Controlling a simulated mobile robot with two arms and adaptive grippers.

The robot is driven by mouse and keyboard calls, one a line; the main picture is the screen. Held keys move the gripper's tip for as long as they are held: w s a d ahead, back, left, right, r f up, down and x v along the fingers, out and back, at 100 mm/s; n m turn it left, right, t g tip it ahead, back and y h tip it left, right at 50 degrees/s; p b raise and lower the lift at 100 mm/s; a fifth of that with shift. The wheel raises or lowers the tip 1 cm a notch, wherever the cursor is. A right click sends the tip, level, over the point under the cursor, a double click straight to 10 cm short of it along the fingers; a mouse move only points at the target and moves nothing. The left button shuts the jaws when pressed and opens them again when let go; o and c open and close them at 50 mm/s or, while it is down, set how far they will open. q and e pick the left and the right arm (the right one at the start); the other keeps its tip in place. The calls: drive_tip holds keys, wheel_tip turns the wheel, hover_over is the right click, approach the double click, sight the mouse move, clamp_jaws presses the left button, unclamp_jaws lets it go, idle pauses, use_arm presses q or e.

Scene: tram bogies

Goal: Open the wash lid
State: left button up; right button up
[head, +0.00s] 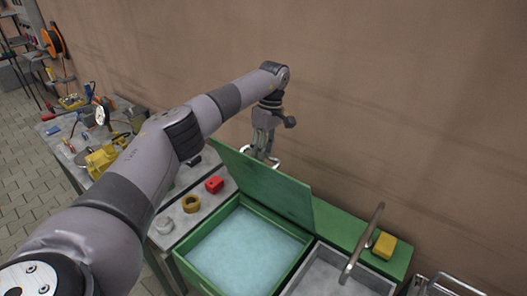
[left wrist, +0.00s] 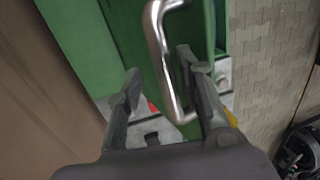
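The green wash lid (head: 268,187) stands raised and tilted at the back of the green wash tub (head: 190,268), whose pale blue inside is exposed. The lid also shows in the left wrist view (left wrist: 80,40). Its silver bar handle (left wrist: 160,62) runs between the fingers of my left gripper (left wrist: 159,72). The fingers are apart, with a gap beside the left finger; the bar lies nearer the right one, and I cannot tell if they touch. In the head view my left gripper (head: 265,145) is at the lid's upper edge, by the handle (head: 272,161). My right gripper is out of view.
A grey sink (head: 320,275) with a tap (head: 362,245) and a yellow sponge (head: 385,245) is right of the tub. A red block (head: 214,184) and a brass ring (head: 191,203) lie on the bench to the left. The brown wall is close behind.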

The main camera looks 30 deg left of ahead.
use_arm(q)
drive_tip(key=shift+s+a+r, duration=0.15)
drive_tip(key=shift+s+r, duration=0.15)
drive_tip(key=shift+s, duration=0.1)
drive_tip(key=v, duration=1.2)
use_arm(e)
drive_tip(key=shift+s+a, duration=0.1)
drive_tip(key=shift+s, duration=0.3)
use_arm(q)
drive_tip(key=shift+s, duration=0.15)
